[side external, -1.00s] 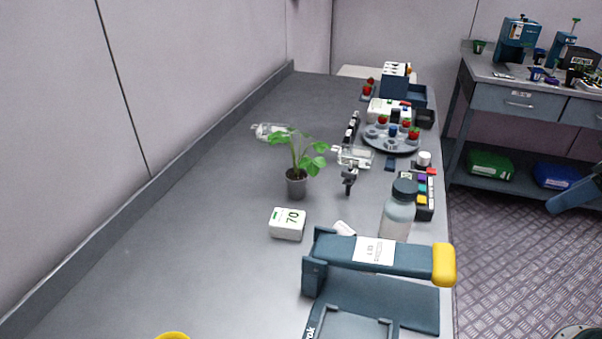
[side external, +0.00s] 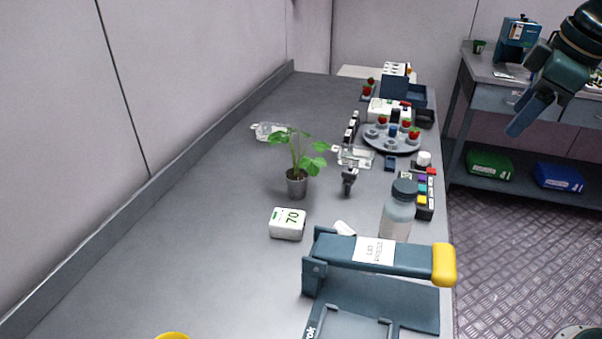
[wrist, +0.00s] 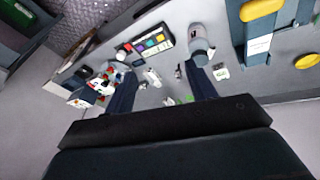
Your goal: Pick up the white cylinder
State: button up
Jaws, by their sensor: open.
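A short white cylinder (side external: 424,158) stands near the right edge of the bench, beside the far end of a dark block of coloured squares. In the wrist view a small white round shape (wrist: 120,57) near that block appears to be the same cylinder. Another small white piece (side external: 344,228) lies by the press, partly hidden; its full shape cannot be told. My gripper (side external: 517,128) hangs at the upper right, off the bench's right side and apart from the cylinder. In the wrist view its two dark fingers (wrist: 163,70) are spread with nothing held.
A bottle with a dark cap (side external: 397,212) and a blue press with a yellow handle end (side external: 443,265) stand at the near right. A potted plant (side external: 297,184), a white "70" box (side external: 287,224) and a round berry rack (side external: 385,145) occupy the middle. The left bench is mostly clear.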

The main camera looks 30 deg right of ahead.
jog(key=w+d+n+g, duration=0.1)
jog(key=w+d+n, duration=0.2)
jog(key=w, duration=0.5)
jog(key=n+g, duration=0.3)
jog(key=n, duration=0.7)
send_over(425, 154)
notch_tip(425, 154, down, 13)
jog(key=shift+r, duration=0.15)
jog(key=shift+f, duration=4.3)
jog(key=shift+a+f, duration=0.1)
jog(key=shift+f, duration=2.5)
